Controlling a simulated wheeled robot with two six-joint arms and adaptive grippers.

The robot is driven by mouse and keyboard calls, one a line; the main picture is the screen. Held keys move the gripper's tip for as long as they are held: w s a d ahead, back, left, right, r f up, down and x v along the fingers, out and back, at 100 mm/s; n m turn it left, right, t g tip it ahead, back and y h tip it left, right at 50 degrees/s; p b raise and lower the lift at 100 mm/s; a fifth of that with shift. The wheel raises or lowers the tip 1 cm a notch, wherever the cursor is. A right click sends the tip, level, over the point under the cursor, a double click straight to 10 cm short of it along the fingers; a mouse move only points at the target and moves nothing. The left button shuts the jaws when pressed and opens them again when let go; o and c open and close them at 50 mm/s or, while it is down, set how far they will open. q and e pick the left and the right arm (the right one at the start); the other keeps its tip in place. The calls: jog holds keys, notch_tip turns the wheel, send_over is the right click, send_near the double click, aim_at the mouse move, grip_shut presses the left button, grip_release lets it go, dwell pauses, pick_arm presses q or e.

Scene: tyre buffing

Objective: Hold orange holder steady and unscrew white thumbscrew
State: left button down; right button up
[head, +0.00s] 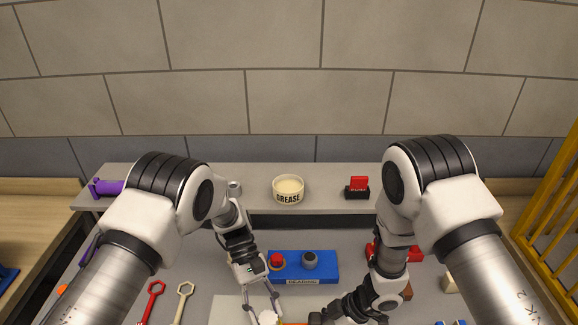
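The white thumbscrew (268,317) is a pale round knob at the bottom edge of the head view. A strip of the orange holder (293,323) shows just right of it, mostly cut off by the frame edge. My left gripper (265,312) points down over the thumbscrew with its two fingers spread, one on each side of the knob; I cannot tell whether they touch it. My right gripper (322,319) is at the bottom edge, at the right end of the orange strip. Its fingers are not clear, so its grip on the holder cannot be made out.
A blue bearing block (323,278) with a red piece and a grey piece stands just behind the grippers. Red (152,300) and cream (183,300) wrenches lie at left. A grease tub (288,190) and a red-and-black item (357,188) stand on the back shelf (325,202).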

pick_arm(q)
jog(key=shift+r, duration=2.05)
pick_arm(e)
jog(key=o, duration=1.4)
jog(key=shift+c, duration=0.2)
jog(key=v, duration=1.2)
pick_arm(q)
jog(key=shift+f, duration=0.1)
pick_arm(e)
jog(key=shift+a, duration=0.1)
